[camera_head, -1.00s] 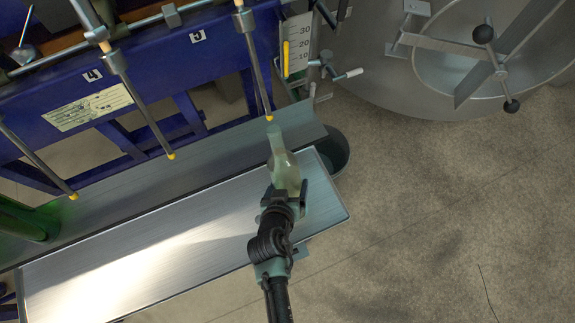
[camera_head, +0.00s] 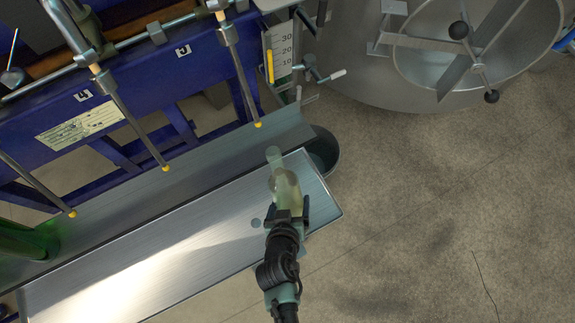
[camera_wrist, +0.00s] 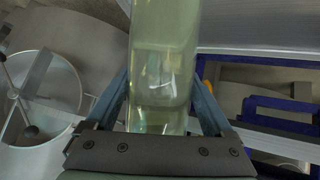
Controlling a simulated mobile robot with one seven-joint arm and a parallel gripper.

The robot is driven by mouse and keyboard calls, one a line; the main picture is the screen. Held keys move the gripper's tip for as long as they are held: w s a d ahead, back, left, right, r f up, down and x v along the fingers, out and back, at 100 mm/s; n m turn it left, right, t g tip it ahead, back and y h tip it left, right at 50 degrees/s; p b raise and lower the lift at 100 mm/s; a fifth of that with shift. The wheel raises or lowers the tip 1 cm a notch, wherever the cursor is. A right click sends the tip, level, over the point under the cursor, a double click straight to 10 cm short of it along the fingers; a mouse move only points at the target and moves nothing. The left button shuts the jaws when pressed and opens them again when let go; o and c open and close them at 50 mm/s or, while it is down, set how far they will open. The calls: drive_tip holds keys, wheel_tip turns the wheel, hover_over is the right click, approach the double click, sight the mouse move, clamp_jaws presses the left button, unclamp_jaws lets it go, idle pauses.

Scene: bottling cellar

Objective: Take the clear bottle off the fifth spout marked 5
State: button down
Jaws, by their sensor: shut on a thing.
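The clear bottle (camera_head: 286,188) is pale greenish and see-through. My gripper (camera_head: 288,215) is shut on it and holds it over the right end of the steel shelf, neck pointing away toward the machine. In the wrist view the bottle (camera_wrist: 163,65) stands between the two fingers, with some liquid seeming to show low in it. The fifth spout (camera_head: 245,80), below the label 5 (camera_head: 183,50), is a thin steel tube with a yellow tip (camera_head: 258,125). The tip is free, and the bottle's mouth is apart from it.
The steel shelf (camera_head: 150,255) is mostly bare. The spout under label 4 (camera_head: 130,120) and another farther left hang empty. A green bottle (camera_head: 25,240) is at the left edge. A dark bucket (camera_head: 322,150) and a large steel tank (camera_head: 360,85) stand right. The right floor is clear.

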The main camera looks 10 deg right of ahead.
drive_tip(key=shift+s+d+r+p, duration=0.2)
drive_tip(key=shift+s+r, duration=0.1)
drive_tip(key=shift+s, duration=0.2)
drive_tip(key=shift+s+d+r+p, duration=0.2)
drive_tip(key=shift+s+r, duration=0.05)
drive_tip(key=shift+s, duration=0.2)
drive_tip(key=shift+w, duration=0.1)
